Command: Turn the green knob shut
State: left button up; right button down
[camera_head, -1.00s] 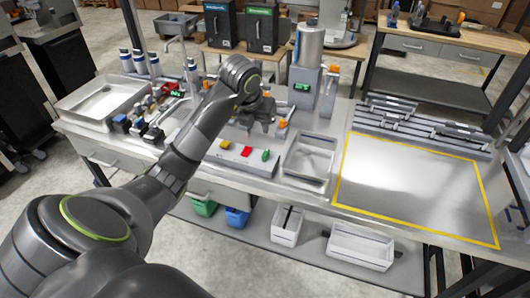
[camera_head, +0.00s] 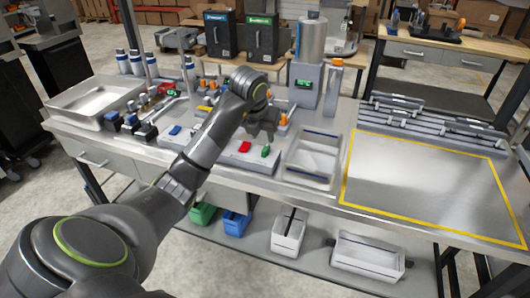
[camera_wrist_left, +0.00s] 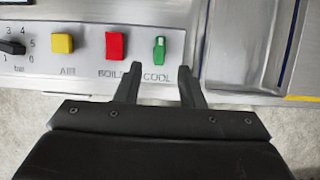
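The green knob (camera_head: 265,151) sits at the right end of the light control panel (camera_head: 228,159) on the bench. In the left wrist view the knob (camera_wrist_left: 158,50) is long and narrow, points up and down the picture and stands above the label COOL. My left gripper (camera_head: 262,133) is just behind and above it in the head view. In the wrist view the gripper (camera_wrist_left: 158,72) is open and empty, its fingertips either side of the knob's line, apart from it. The height gap cannot be told. My right gripper is not in view.
A red knob (camera_wrist_left: 116,45) stands close left of the green one, then a yellow knob (camera_wrist_left: 62,43) and a black dial (camera_wrist_left: 12,47). A metal tray (camera_head: 312,159) lies close on the right. The yellow-outlined area (camera_head: 425,190) farther right is bare.

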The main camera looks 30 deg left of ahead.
aim_at(265, 148)
pick_arm(q)
jog(key=p+x, duration=0.1)
jog(key=x, duration=0.6)
grip_shut()
